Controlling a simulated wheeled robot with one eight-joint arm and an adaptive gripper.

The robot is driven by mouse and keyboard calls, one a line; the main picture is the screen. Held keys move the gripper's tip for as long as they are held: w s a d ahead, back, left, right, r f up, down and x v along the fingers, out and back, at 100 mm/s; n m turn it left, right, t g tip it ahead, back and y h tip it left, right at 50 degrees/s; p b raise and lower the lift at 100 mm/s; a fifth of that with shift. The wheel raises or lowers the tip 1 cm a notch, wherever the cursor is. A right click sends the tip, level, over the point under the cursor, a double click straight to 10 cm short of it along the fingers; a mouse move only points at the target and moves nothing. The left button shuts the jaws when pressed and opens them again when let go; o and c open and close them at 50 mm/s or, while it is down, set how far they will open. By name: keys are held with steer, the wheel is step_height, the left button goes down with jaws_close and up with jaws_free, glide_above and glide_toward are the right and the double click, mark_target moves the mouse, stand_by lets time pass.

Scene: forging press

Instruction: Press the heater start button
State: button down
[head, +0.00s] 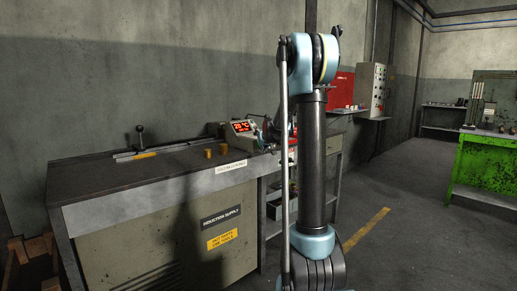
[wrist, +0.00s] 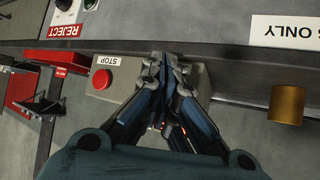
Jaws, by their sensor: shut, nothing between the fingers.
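In the wrist view a grey button box (wrist: 196,80) is fixed along the bench edge. A red STOP button (wrist: 102,79) sits on its left part, clear of my fingers. My gripper (wrist: 165,62) is shut and empty, with its fingertips over the middle of the box, right of the STOP button. I see no start button; the fingers hide that part of the box. I cannot tell whether the tips touch it. In the head view the heater unit (head: 241,128) with a lit red display stands on the bench; my arm hides most of the gripper there.
A brass cylinder (wrist: 286,105) also shows at the right in the wrist view. A REJECT label (wrist: 64,31) and red parts lie left. Floor right of my arm is open.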

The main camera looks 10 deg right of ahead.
steer(key=shift+w+a, duration=0.25)
steer(key=shift+w, duration=0.1)
stand_by(0.8)
steer(key=shift+s, duration=0.1)
steer(key=shift+s+d, duration=0.5)
steer(key=shift+s, duration=0.1)
steer(key=s+d, duration=0.1)
steer(key=s, duration=0.1)
steer(key=s+d, duration=0.2)
stand_by(0.7)
steer(key=shift+s, duration=0.15)
stand_by(0.3)
